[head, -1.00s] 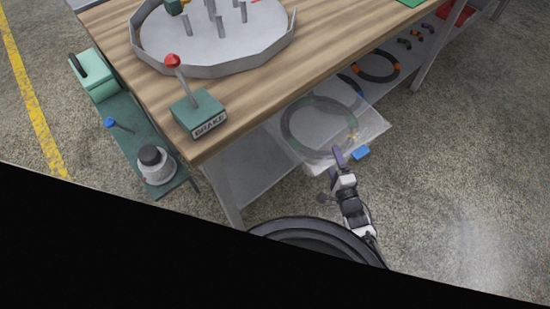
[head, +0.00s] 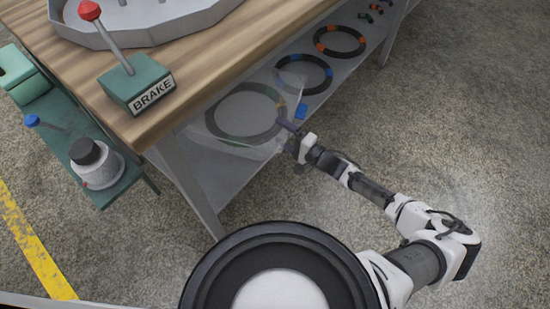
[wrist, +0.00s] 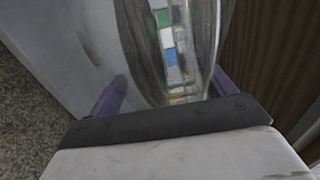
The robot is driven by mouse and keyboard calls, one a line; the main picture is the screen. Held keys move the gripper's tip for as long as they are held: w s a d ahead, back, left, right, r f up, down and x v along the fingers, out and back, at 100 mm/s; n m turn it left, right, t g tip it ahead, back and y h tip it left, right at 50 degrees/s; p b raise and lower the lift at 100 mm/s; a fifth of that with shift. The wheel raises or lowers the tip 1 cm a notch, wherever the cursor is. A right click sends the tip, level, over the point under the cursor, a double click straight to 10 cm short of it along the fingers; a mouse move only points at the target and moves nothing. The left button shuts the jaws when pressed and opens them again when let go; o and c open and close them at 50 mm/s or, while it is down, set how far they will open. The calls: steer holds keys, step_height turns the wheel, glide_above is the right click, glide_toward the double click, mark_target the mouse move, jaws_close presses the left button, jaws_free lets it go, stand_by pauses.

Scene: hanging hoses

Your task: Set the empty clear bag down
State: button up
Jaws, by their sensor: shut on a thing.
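The clear bag (head: 207,138) is a large, see-through sheet at the table's lower shelf (head: 205,182). My gripper (head: 284,124), with purple fingers, is shut on the bag's right side, at the shelf's open edge. A dark hose ring (head: 211,113) with a green part shows through the film. I cannot tell whether it lies inside the bag or on the shelf behind it. In the wrist view the clear film (wrist: 205,45) fills the space between and beyond my fingers, with coloured patches showing in it. Whether the bag touches the shelf is not clear.
A hose ring with blue parts (head: 328,74) and one with orange parts (head: 363,43) lie farther along the shelf. The wooden tabletop (head: 200,75) overhangs the shelf. The floor right is clear.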

step_height(320, 180, down, 15)
steer(key=b, duration=0.4)
steer(key=shift+r, duration=0.15)
steer(key=o, duration=0.9)
steer(key=shift+f, duration=0.2)
